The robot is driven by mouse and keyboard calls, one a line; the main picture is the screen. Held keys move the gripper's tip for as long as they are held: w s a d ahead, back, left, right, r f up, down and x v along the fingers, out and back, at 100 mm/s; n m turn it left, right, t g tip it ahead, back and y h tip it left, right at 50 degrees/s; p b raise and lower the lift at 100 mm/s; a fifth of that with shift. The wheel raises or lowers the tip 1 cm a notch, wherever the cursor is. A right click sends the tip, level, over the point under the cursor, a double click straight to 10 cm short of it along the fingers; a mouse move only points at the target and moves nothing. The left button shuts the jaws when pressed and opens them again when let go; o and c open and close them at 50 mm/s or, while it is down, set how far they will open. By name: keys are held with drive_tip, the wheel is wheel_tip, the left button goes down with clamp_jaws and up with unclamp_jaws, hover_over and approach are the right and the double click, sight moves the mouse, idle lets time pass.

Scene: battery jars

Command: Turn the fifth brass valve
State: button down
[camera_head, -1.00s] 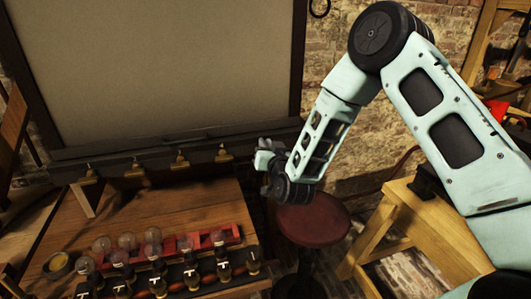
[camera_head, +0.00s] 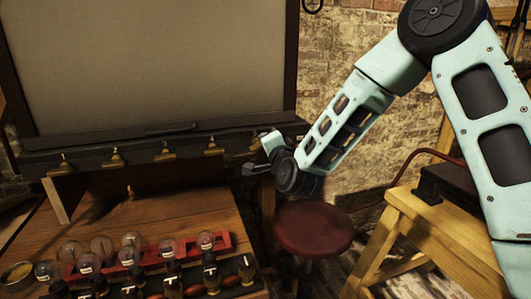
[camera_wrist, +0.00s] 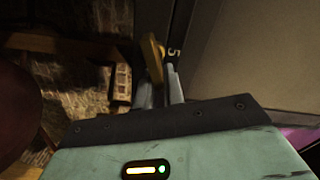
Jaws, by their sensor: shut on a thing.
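The fifth brass valve (camera_wrist: 153,58) shows in the wrist view as a brass lever beside a dark panel edge marked "5". My gripper (camera_wrist: 161,80) is shut on it, with its two grey fingers at the lever's lower part. In the head view my gripper (camera_head: 265,146) is at the right end of the black rail (camera_head: 135,146), and the fifth valve there is mostly hidden by it. The other brass valves, such as the fourth (camera_head: 211,146) and third (camera_head: 165,151), hang along the rail to the left.
The wooden bench (camera_head: 185,212) holds a red rack (camera_head: 222,245) of glass bulbs and a dark strip of small T-handles. A red stool (camera_head: 312,229) stands below my gripper. A yellow wooden frame (camera_head: 440,215) is at the right.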

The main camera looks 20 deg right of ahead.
drive_tip(key=shift+d+f+m+b, duration=0.1)
drive_tip(key=shift+f+m+b, duration=0.2)
drive_tip(key=shift+m+b, duration=0.75)
drive_tip(key=shift+d+f+m+b, duration=0.1)
drive_tip(key=shift+f+m+b, duration=0.15)
drive_tip(key=shift+m+b, duration=0.8)
drive_tip(key=shift+a+m, duration=0.1)
drive_tip(key=shift+m, duration=0.2)
drive_tip(key=c, duration=1.5)
unclamp_jaws()
drive_tip(key=s+b, duration=1.2)
drive_tip(key=s, duration=0.5)
drive_tip(key=shift+s, duration=0.2)
